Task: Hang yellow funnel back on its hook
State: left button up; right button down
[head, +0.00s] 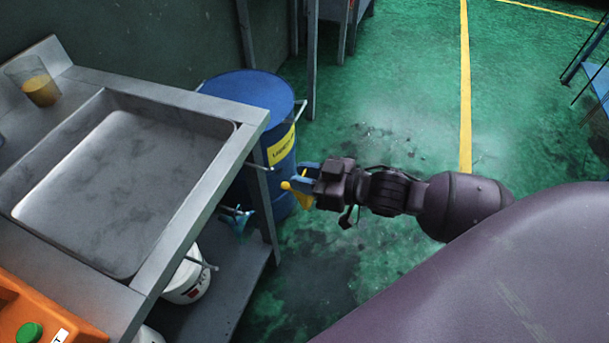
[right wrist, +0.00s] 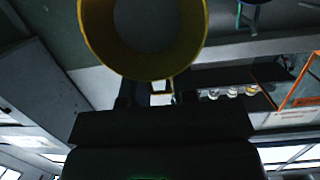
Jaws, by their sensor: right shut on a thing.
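The yellow funnel (head: 304,199) is in my right gripper, beside the bench's right edge and in front of the blue drum. In the head view the gripper (head: 304,178) partly hides it. In the right wrist view the funnel's round yellow rim (right wrist: 96,40) fills the upper middle, just beyond the fingers (right wrist: 150,92), which are shut on its edge. A thin metal hook (head: 259,167) sticks out from the bench's right side, left of the funnel and apart from it. A blue funnel (head: 238,220) hangs lower on the same side. My left gripper is not in view.
The steel bench (head: 190,222) with a sunken basin stands at left. The blue drum (head: 250,92) with a yellow label stands close behind the gripper. A white bucket (head: 187,280) sits on the lower shelf. Another rod (head: 202,263) sticks out there. Green floor on the right is open.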

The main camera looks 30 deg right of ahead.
aim_at(266, 169)
jog(key=shift+b+x, duration=0.4)
jog(key=shift+x, duration=0.55)
jog(key=shift+b+x, duration=0.3)
jog(key=shift+x, duration=0.5)
jog(key=shift+b+x, duration=0.35)
jog(key=shift+x, duration=0.45)
jog(key=shift+w+a+r+b, duration=0.1)
jog(key=shift+w+a+b, duration=0.25)
jog(key=shift+w+a, duration=0.65)
jog(key=shift+w, duration=0.05)
jog(key=shift+w+a, duration=0.15)
jog(key=shift+w, duration=0.2)
jog(key=shift+w+a+f, duration=0.2)
jog(key=shift+f, duration=0.05)
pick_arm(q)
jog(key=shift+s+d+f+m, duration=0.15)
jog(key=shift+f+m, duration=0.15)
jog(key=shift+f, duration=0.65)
pick_arm(e)
jog(key=shift+f, duration=0.15)
